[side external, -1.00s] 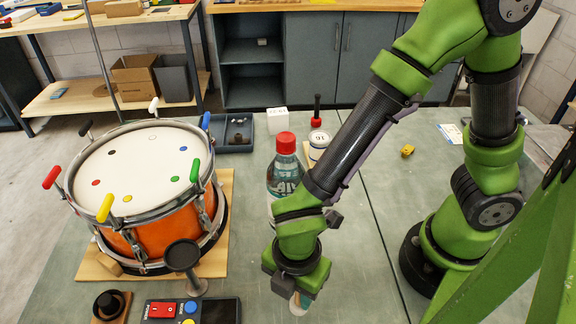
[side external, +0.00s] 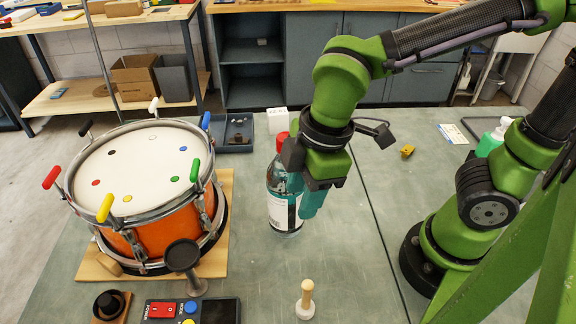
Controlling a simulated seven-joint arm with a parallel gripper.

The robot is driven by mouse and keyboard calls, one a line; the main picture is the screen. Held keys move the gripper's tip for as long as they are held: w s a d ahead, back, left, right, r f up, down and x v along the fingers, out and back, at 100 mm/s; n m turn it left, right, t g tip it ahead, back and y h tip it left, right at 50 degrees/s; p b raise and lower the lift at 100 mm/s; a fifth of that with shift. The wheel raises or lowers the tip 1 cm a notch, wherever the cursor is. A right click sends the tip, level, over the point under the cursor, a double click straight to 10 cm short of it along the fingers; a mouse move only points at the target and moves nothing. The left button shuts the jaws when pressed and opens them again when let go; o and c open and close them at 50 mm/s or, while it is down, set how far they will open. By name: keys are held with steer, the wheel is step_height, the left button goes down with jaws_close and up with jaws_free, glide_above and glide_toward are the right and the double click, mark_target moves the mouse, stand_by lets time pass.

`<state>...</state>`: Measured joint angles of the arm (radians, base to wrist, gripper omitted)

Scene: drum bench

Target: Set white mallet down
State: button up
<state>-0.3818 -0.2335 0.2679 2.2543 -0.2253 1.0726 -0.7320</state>
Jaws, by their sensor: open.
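The white mallet (side external: 305,301) stands upright on the bench near the front, with its white head down on the surface and its pale wooden handle pointing up. Nothing holds it. My gripper (side external: 312,204) is open, above and behind the mallet in the picture, clear of it. Its teal fingertips point down. It overlaps the right side of a bottle (side external: 284,212) in view; I cannot tell whether they touch.
An orange drum (side external: 160,238) with coloured pegs stands on a wooden board (side external: 222,250) at left. A control box (side external: 222,310) and black stand (side external: 184,262) are at front left. A yellow block (side external: 407,151) lies right. Bench around the mallet is clear.

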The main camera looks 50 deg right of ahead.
steer(key=d+r+m+t, duration=0.2)
steer(key=d+r+m, duration=0.1)
steer(key=d+m, duration=0.4)
steer(key=w+d+r+m+t, duration=0.1)
steer(key=d+r+m+t, duration=0.2)
steer(key=d+m, duration=0.4)
steer(key=shift+d+m+y, duration=0.4)
steer(key=shift+m, duration=0.8)
